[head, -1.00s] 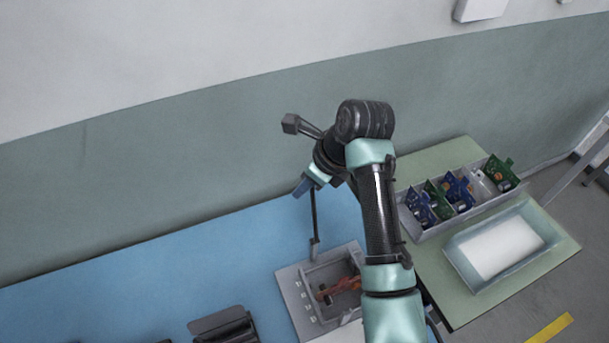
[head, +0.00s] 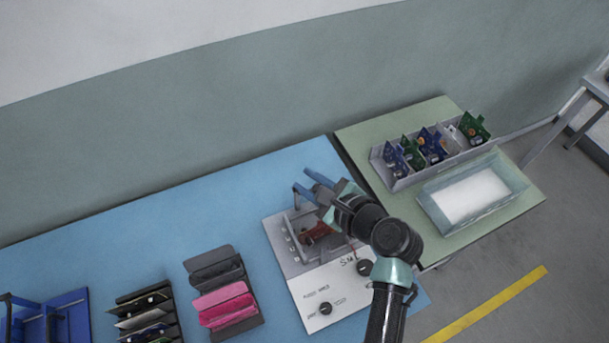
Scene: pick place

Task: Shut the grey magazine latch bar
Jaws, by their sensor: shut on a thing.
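The grey magazine (head: 275,238) sits on the blue table, with a reddish-brown part (head: 314,231) inside its frame. The grey latch bar (head: 297,201) shows as a short upright piece at the magazine's far side, beside my fingers. My gripper (head: 310,186) is over the far edge of the magazine, its blue fingers pointing up and left in the picture. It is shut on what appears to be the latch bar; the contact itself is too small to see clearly. My wrist and arm hide the magazine's right side.
A white panel (head: 310,289) with dark knobs adjoins the magazine. Pink and dark grey holders (head: 222,300), a black rack (head: 146,312) and a blue fixture (head: 62,318) stand left. On the green table are a grey bin (head: 402,178) of cards and a clear bin (head: 434,212).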

